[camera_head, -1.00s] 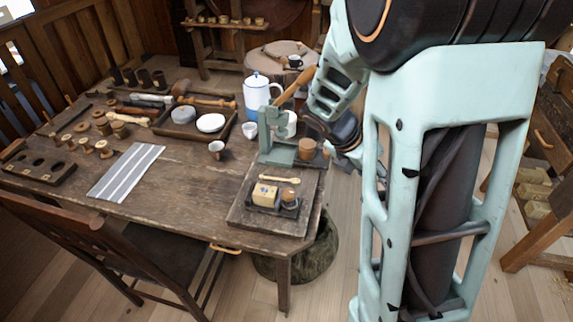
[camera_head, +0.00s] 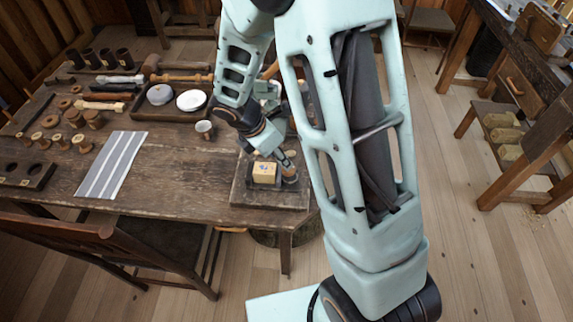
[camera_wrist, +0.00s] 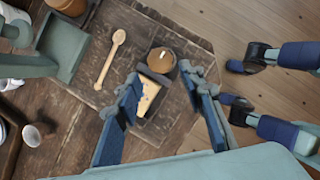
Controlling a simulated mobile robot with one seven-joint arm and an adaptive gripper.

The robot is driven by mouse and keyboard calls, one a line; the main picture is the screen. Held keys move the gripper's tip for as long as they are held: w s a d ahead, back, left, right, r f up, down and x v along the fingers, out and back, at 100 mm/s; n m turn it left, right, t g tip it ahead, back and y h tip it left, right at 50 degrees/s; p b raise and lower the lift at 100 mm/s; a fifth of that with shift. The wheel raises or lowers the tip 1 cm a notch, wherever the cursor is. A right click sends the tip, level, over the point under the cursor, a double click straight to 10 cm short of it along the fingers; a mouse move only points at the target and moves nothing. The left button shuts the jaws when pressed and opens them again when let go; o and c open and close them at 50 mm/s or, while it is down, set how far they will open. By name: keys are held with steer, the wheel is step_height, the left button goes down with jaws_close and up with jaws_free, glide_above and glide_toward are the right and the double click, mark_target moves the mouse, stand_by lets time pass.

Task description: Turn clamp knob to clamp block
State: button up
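The clamp knob (camera_wrist: 162,58) is a round brown wooden knob at the end of a small dark clamp. It also shows at the right end of the clamp in the head view (camera_head: 290,178). The pale yellow wooden block (camera_wrist: 147,97) sits in the clamp beside the knob, and in the head view it is left of the knob (camera_head: 264,172). My gripper (camera_wrist: 160,76) is open, with its blue fingers spread on either side of the knob and block in the wrist view. No contact with the knob is visible. The gap between the block and the clamp jaw is unclear.
A wooden spoon (camera_wrist: 110,58) lies on the board near the clamp. A green press stand (camera_wrist: 62,45) is at the upper left. A striped cloth (camera_head: 120,165), spools and a tray (camera_head: 165,110) fill the table's left side.

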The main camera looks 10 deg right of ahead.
steer(key=x, duration=0.7)
steer(key=shift+d+f, duration=0.1)
steer(key=shift+f, duration=0.1)
steer(key=shift+c, duration=0.2)
steer(key=c, duration=0.8)
steer(key=shift+w, duration=0.1)
